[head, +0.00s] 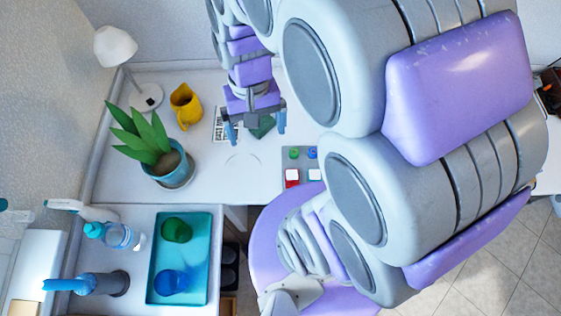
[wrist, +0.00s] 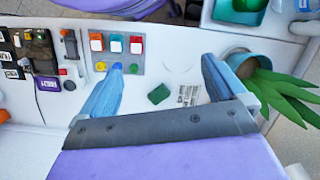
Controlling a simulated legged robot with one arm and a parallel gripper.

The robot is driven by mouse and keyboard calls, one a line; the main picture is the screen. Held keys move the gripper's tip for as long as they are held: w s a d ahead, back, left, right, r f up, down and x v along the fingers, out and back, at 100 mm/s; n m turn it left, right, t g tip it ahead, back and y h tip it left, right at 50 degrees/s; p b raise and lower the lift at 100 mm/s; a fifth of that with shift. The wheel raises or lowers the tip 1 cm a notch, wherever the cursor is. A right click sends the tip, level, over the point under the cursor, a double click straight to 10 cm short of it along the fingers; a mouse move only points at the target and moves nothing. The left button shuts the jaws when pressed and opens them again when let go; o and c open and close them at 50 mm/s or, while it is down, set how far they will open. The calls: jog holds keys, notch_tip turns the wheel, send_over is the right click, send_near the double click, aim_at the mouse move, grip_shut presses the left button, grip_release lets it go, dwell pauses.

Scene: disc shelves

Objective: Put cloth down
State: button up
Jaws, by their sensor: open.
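A small dark green piece, which looks like the cloth (wrist: 159,94), lies on the white desk beside a printed paper. In the head view the cloth (head: 264,127) shows partly behind my gripper. My gripper (head: 256,129) is open, fingers pointing down over the desk. In the wrist view my gripper (wrist: 162,65) has its two blue fingers wide apart, with the cloth seen between them and touching neither. The exact height of the fingers above the desk is hard to tell.
A button panel (wrist: 117,52) and a potted plant (head: 170,165) flank the spot. A yellow jug (head: 186,106) and a lamp (head: 116,46) stand behind. A teal tray (head: 200,284) with green and blue items lies in front, beside a bottle (head: 118,236).

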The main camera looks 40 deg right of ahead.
jog(key=s+a+r+n+h, duration=0.1)
jog(key=s+n, duration=0.2)
jog(key=s, duration=0.7)
jog(key=shift+s+a+r+n, duration=0.15)
jog(key=shift+s+r+n, duration=0.1)
jog(key=shift+s+n, duration=0.1)
